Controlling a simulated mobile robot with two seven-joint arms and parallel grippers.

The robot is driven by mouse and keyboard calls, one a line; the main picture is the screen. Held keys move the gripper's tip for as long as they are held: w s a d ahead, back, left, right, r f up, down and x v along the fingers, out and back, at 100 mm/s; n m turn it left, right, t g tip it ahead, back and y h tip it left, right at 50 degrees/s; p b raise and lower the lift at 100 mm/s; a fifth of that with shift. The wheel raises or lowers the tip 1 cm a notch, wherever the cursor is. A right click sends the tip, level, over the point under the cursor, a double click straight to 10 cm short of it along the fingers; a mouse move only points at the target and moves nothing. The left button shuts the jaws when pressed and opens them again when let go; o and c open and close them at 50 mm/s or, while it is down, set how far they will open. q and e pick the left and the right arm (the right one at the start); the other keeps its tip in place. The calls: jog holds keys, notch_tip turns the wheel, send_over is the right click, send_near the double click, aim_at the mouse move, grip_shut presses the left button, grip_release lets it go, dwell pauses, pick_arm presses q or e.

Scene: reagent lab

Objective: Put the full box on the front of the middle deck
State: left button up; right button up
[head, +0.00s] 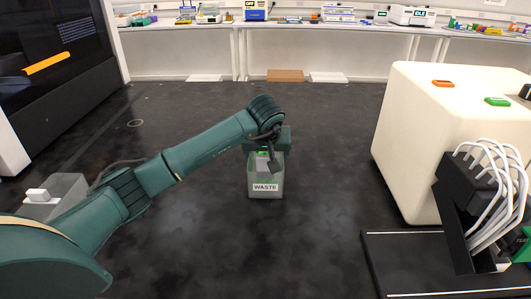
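A translucent grey box labelled WASTE (265,189) is in the middle of the head view, with something green showing near its top. My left arm reaches in from the left, and its gripper (266,160) is at the top of this box. The finger closure is too small and partly hidden, so I cannot tell whether it grips the box or whether the box hangs or stands on the floor. My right gripper is out of view. No deck can be identified for certain; a black platform with white edge lines (425,262) lies at the lower right.
A large cream machine (425,130) stands at the right, with a black block and white cables (490,190) in front. Another grey translucent container (70,187) is at the left behind my arm. Benches with equipment (330,27) line the back wall. The dark floor between is mostly clear.

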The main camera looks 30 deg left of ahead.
pick_arm(q)
jog(key=shift+f, duration=0.25)
jog(key=o, duration=1)
jog(key=shift+o, duration=0.2)
jog(key=shift+r, duration=0.1)
jog(key=v, duration=1.2)
